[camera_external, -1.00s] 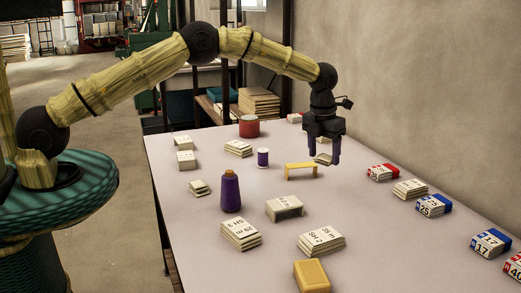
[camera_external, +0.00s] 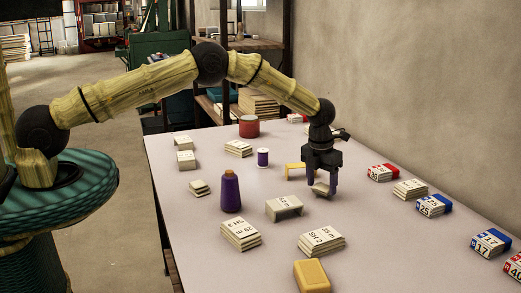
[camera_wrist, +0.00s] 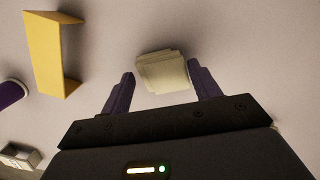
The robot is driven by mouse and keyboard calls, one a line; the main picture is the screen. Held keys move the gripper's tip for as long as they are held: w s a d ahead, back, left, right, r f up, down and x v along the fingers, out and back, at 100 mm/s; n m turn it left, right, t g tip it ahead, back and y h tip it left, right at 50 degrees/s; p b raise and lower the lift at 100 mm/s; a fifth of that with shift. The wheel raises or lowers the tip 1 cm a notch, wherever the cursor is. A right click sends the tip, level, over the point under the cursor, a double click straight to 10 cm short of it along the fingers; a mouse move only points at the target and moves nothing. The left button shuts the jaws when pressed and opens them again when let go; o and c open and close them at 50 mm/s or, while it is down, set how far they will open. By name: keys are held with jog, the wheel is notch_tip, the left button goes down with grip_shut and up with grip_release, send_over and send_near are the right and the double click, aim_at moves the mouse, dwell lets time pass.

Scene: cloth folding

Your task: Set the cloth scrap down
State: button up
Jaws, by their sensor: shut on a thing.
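The cloth scrap (camera_external: 321,188) is a small, pale cream, folded stack. In the wrist view the scrap (camera_wrist: 163,72) lies between the two dark purple fingertips, its far edge sticking out past them. My gripper (camera_external: 321,187) is shut on it and points down, low over the right middle of the table (camera_external: 370,225). In the wrist view my gripper (camera_wrist: 160,82) shows its fingers on either side of the scrap. I cannot tell whether the scrap's underside touches the tabletop.
A yellow bracket (camera_external: 293,172) stands just left of and behind my gripper. A purple-banded spool (camera_external: 263,157), a purple cone (camera_external: 231,193) and labelled cloth stacks (camera_external: 322,242) lie around. Red and blue tagged stacks (camera_external: 434,205) line the right. Bare table lies right of my gripper.

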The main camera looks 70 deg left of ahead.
aim_at(318, 187)
jog(key=shift+f, duration=0.4)
jog(key=shift+f, duration=0.1)
jog(key=o, duration=0.9)
jog(key=shift+o, duration=0.2)
notch_tip(318, 187, up, 12)
jog(key=s, duration=0.1)
jog(key=shift+s+d, duration=0.15)
jog(key=shift+d, duration=0.1)
